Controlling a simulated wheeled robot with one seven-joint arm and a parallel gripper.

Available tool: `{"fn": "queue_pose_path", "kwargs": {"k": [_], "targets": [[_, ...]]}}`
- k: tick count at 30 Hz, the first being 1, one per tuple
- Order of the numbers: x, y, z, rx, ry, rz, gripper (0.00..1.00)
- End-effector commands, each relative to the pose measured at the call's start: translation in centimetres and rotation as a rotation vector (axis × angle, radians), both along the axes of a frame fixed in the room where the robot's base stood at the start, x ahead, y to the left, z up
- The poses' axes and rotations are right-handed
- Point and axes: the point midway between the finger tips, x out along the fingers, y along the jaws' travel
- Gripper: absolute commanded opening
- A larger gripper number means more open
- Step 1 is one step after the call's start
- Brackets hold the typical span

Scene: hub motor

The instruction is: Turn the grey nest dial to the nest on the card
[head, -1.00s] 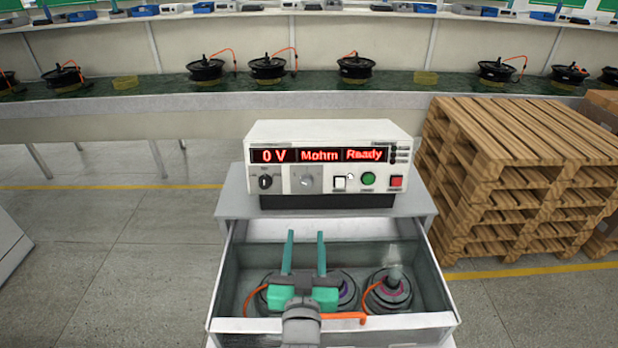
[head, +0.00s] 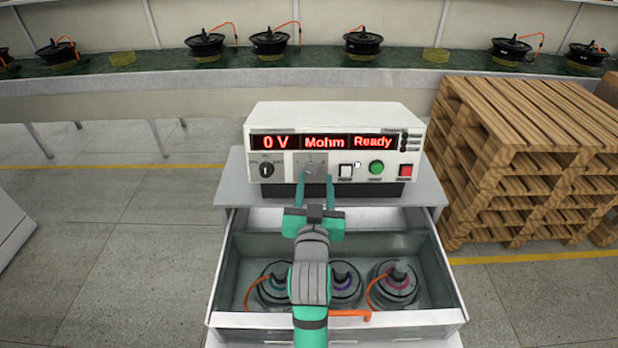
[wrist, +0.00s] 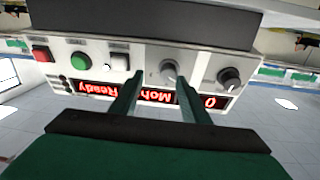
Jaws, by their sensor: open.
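The grey nest dial (head: 311,171) is on the front of a white tester (head: 335,117), between a black dial (head: 266,169) and a white button. In the upside-down wrist view the grey dial (wrist: 170,70) shows ahead, between and beyond my fingertips. My gripper (head: 315,180) is open and empty, its two teal fingers pointing at the dial, one on each side in the picture. Whether they touch it cannot be told. The display reads "0 V", "Mohm" and "Ready". I cannot make out the card or the dial's markings.
Below the tester, an open drawer (head: 222,285) holds several hub motors with orange cables. A green button (head: 376,167) and a red button (head: 405,170) sit right of the dial. Wooden pallets (head: 530,160) stand at the right.

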Motion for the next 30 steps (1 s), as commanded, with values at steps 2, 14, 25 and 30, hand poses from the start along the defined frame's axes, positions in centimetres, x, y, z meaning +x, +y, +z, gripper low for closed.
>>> {"fn": "queue_pose_path", "kwargs": {"k": [2, 14, 25, 30], "targets": [[1.0, 0.7, 0.0, -0.001, 0.000, 0.012, 0.42], [2.3, 1.5, 0.0, 0.000, 0.000, 0.024, 0.42], [2.3, 0.8, 0.0, 0.000, -0.001, 0.015, 0.02], [2.3, 1.9, 0.0, -0.001, -0.001, 0.022, 0.01]]}}
